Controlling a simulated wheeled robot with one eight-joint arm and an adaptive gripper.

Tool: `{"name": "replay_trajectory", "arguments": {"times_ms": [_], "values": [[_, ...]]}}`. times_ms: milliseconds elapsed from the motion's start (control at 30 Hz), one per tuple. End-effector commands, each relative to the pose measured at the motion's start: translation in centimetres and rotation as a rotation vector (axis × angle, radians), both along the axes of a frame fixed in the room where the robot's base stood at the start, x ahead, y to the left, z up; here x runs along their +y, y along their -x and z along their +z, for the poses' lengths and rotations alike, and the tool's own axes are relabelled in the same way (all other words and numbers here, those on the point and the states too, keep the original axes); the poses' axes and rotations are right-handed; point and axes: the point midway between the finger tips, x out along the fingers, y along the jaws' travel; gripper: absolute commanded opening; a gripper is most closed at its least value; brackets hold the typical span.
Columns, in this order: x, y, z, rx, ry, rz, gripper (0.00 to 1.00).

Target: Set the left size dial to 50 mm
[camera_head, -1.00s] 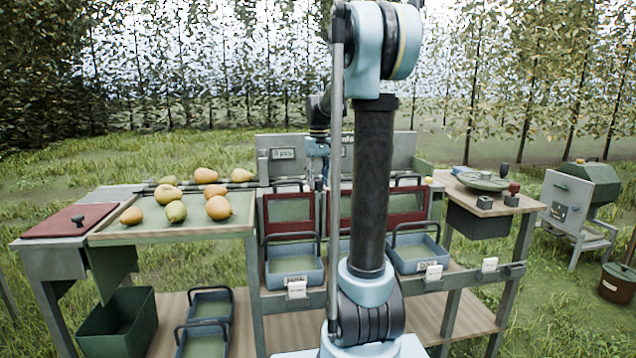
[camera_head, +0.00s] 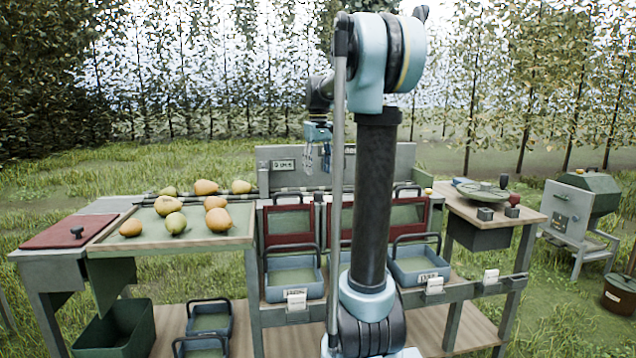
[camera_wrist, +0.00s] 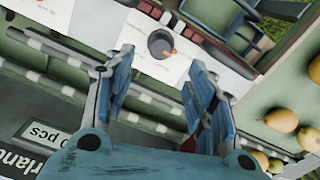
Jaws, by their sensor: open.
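A dark grey round dial (camera_wrist: 160,43) with an orange mark at its lower right sits on a white plate (camera_wrist: 143,62) in the wrist view. Small print on the plate is too blurred to read, so I cannot tell the dial's setting. My gripper (camera_wrist: 160,60) is open, its two blue fingers on either side of the dial in the picture, with nothing between them. In the head view my gripper (camera_head: 318,155) hangs in front of the grey back board. The dial cannot be made out there.
Several pears (camera_head: 175,222) lie on a sorting tray (camera_head: 130,243) at left. Blue bins (camera_head: 293,291) stand below red-framed panels. A grey board with a count label (camera_head: 284,165) rises behind. A round green disc (camera_head: 482,190) sits on the right-hand table.

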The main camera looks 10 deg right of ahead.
Motion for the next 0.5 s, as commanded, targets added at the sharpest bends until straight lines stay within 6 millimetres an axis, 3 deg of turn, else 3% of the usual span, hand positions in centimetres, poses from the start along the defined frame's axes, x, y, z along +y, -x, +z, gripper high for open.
{"name": "replay_trajectory", "arguments": {"times_ms": [200, 500], "values": [[0.0, 0.0, 2.3, 0.0, 0.0, 0.0, 0.51], [0.0, 0.0, 2.8, 0.0, 0.0, 0.0, 0.51]]}}
